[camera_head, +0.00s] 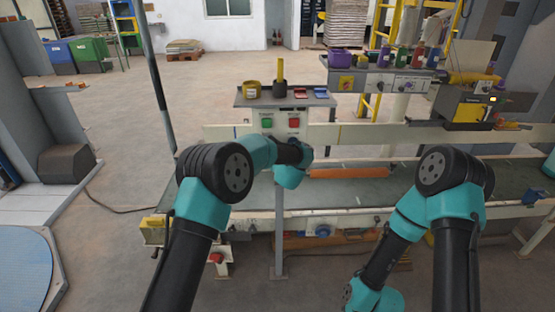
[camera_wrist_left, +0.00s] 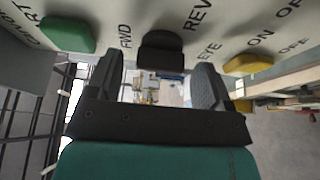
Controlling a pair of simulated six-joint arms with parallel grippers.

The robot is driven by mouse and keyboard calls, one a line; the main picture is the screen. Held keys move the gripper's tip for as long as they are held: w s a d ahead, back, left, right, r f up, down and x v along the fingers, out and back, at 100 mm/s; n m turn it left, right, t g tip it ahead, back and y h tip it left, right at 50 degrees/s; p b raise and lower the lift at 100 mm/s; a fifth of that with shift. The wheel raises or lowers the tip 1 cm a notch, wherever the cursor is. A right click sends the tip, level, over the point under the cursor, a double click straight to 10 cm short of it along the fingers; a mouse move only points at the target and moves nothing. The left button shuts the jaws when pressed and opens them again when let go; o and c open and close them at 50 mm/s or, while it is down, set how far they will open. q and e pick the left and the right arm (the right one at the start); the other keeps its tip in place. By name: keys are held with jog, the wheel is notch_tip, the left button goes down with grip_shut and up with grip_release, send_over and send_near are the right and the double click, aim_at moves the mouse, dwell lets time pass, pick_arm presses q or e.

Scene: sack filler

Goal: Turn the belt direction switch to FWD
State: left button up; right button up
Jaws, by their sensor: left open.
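The belt direction switch is a black knob (camera_wrist_left: 160,50) on a pale panel in the left wrist view. FWD is printed on its left and REV on its right. My left gripper (camera_wrist_left: 159,66) is open, with one finger on each side of the knob and a visible gap at both sides. Which label the knob points to is not clear. In the head view my left arm reaches the control panel (camera_head: 280,133) below a small shelf, and its wrist hides the knob and fingers. My right arm is bent low at the right; its gripper is out of frame.
A green button (camera_wrist_left: 68,34) and a yellow knob (camera_wrist_left: 248,65) flank the switch closely. In the head view a red button (camera_head: 293,122) sits on the panel. The shelf (camera_head: 284,101) above holds a yellow roll and other items. A conveyor belt (camera_head: 350,193) runs behind my arms.

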pick_arm(q)
jog(key=v, duration=1.7)
jog(key=shift+a, duration=0.1)
jog(key=s+a+f+m+g+h, duration=0.35)
jog(key=a+f+m, duration=0.45)
jog(key=f, duration=0.4)
jog(key=s+a+f+m+g+h, duration=0.3)
jog(key=s+a+f+m+h, duration=0.15)
jog(key=a+f, duration=0.65)
jog(key=s+a+f+m+g+h, duration=0.1)
jog(key=s+a+f+m+g, duration=0.1)
jog(key=s, duration=0.6)
jog(key=s+a+f+m+g+h, duration=0.1)
jog(key=s+a+f+m+g, duration=0.2)
jog(key=s, duration=0.5)
jog(key=s+a+f+m+g+h, duration=0.1)
jog(key=s+a+f+m+g, duration=0.2)
jog(key=s, duration=0.6)
notch_tip(320, 180, down, 3)
jog(key=shift+r+g, duration=0.2)
jog(key=shift+g, duration=0.35)
jog(key=shift+m, duration=0.25)
